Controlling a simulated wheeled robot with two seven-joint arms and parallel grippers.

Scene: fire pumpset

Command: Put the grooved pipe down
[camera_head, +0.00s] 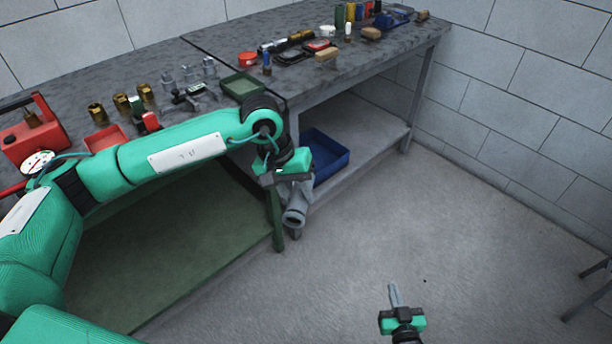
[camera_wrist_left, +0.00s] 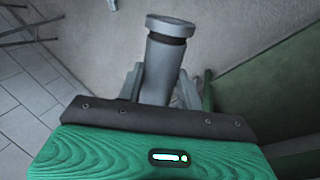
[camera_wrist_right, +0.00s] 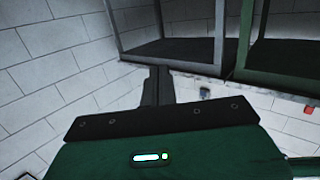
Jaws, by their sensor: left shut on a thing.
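The grey grooved pipe (camera_head: 294,216) hangs below my left gripper (camera_head: 294,190) in the head view, in front of the bench leg and above the floor. In the left wrist view the pipe (camera_wrist_left: 164,62) stands between the two fingers (camera_wrist_left: 160,88), its collared end toward the top of the picture. My left gripper is shut on it. My right gripper (camera_head: 395,294) is over the open floor at the lower right, apart from the pipe. Its fingers (camera_wrist_right: 157,86) look close together with nothing between them.
A grey workbench (camera_head: 345,67) holds fittings and tools. A green tray (camera_head: 242,86) lies near its front edge. A blue bin (camera_head: 326,157) stands on the lower shelf.

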